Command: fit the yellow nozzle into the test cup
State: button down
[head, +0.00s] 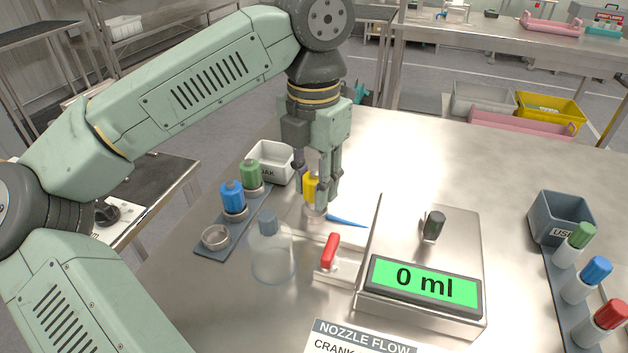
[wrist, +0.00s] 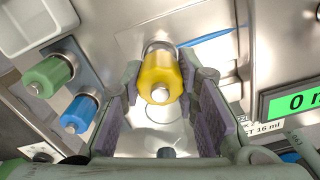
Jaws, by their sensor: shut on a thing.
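The yellow nozzle (head: 310,186) is upright between the fingers of my gripper (head: 322,190), which is shut on it. In the wrist view the yellow nozzle (wrist: 160,76) sits between the fingertips, tip facing the camera. A small metal cup (head: 314,212), seemingly the test cup, is directly below the nozzle, left of the scale box. In the wrist view its rim (wrist: 158,46) shows partly behind the nozzle. The fingers and nozzle hide much of the cup, so I cannot tell whether the nozzle is seated in it or just above.
A rack (head: 222,246) at left holds a blue nozzle (head: 233,197), a green nozzle (head: 250,174) and an empty ring (head: 215,237). A clear bottle (head: 272,258) and a red crank handle (head: 330,250) stand in front. The display (head: 424,285) reads 0 ml.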

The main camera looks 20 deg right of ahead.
aim_at(314, 173)
jog(key=shift+f+b, duration=0.85)
jog(key=shift+f, duration=0.3)
jog(key=shift+r, duration=0.1)
jog(key=c, duration=1.2)
grip_release()
jog(key=shift+o, duration=0.2)
jog(key=shift+r, duration=0.1)
notch_tip(314, 173, up, 12)
jog(key=shift+f, duration=0.1)
